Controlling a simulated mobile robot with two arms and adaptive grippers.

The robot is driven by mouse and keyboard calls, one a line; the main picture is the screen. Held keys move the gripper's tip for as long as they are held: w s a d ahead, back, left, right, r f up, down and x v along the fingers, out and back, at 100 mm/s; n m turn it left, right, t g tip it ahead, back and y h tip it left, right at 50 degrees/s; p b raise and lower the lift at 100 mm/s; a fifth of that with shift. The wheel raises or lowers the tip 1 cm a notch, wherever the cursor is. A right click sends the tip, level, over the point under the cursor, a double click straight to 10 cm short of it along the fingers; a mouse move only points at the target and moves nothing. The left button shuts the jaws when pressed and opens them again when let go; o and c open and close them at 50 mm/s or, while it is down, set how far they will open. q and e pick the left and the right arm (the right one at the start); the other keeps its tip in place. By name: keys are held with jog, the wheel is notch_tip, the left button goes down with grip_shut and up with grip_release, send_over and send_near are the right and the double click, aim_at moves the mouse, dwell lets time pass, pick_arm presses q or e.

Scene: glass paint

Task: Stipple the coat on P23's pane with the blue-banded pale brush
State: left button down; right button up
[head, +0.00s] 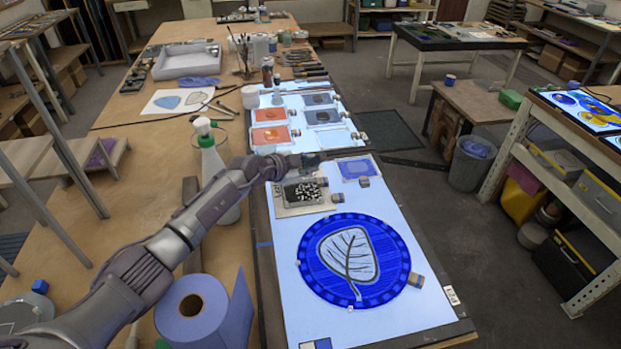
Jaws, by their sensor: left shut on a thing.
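My left arm reaches in from the lower left, and its gripper (297,163) is over the upper part of the near light panel. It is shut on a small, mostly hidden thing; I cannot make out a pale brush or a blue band. Just below it lies a dark pane with a speckled patch (302,191) on a pale sheet. A blue roundel with a pale leaf (350,258) lies nearer on the panel. A small violet-blue pane (357,169) is right of the gripper. My right gripper is not in view.
A blue paper roll (190,307) stands right of the arm. Orange panes (270,135) and grey panes lie on the farther light panel. Small blocks sit beside several panes.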

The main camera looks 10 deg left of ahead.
pick_arm(q)
jog(key=shift+w+a, duration=0.15)
jog(key=shift+w, duration=0.3)
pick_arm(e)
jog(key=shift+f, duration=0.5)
pick_arm(q)
jog(key=shift+f, duration=0.6)
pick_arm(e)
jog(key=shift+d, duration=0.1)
pick_arm(q)
jog(key=shift+f, duration=0.3)
jog(key=shift+s+f+p, duration=0.1)
jog(key=shift+f+p, duration=0.05)
jog(key=shift+p, duration=0.15)
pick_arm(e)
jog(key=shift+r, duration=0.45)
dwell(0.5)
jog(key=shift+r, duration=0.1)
pick_arm(q)
jog(key=shift+r+p, duration=1.2)
jog(key=shift+p, duration=0.25)
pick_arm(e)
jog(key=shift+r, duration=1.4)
